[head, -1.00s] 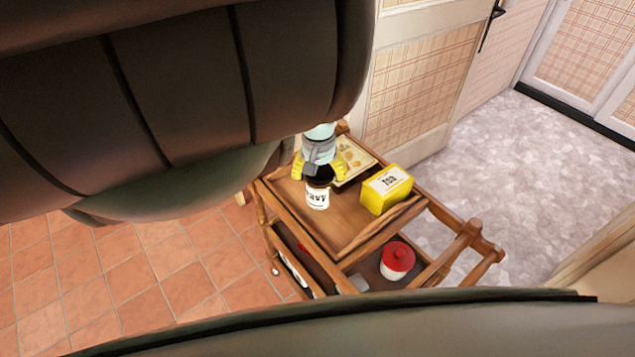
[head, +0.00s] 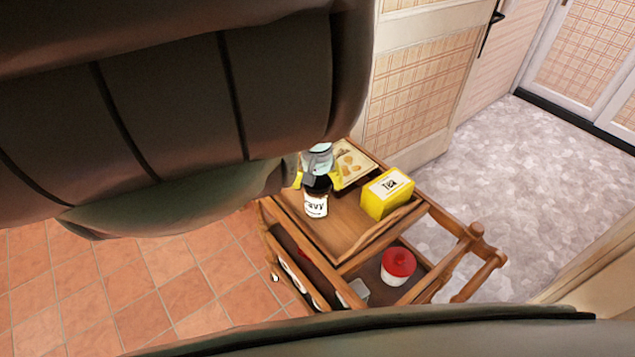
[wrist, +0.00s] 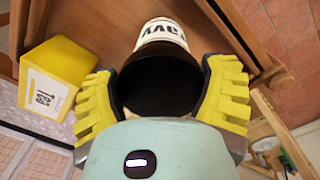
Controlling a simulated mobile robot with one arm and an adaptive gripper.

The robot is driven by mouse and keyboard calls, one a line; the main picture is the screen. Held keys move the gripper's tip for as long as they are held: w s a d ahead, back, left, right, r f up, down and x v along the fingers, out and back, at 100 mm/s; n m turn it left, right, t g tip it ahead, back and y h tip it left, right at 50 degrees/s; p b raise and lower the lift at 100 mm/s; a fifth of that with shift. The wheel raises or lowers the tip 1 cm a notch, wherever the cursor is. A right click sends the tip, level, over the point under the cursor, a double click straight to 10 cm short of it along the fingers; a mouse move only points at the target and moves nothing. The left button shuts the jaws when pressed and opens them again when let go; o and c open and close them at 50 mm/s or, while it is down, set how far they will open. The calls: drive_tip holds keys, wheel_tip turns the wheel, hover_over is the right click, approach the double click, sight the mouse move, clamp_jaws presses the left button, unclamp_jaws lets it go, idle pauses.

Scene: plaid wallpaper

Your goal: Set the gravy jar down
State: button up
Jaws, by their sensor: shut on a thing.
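The gravy jar (head: 316,204), dark with a white label, is upright at the wooden trolley's top tray (head: 345,222). I cannot tell whether its base touches the tray. My gripper (head: 316,180) is at the jar's upper part. In the wrist view my gripper (wrist: 163,95) has its yellow fingers on both sides of the dark jar, shut on it. The jar's white label (wrist: 162,38) shows beyond the fingers, with only part of the lettering visible.
A yellow tea box (head: 387,193) stands right of the jar. A picture-topped item (head: 352,163) lies behind it. A red-lidded white pot (head: 398,266) is on the lower shelf. A door (head: 415,85) stands behind the trolley. Bare tray lies in front of the jar.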

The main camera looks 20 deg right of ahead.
drive_tip(key=o, duration=1.2)
drive_tip(key=shift+c, duration=0.2)
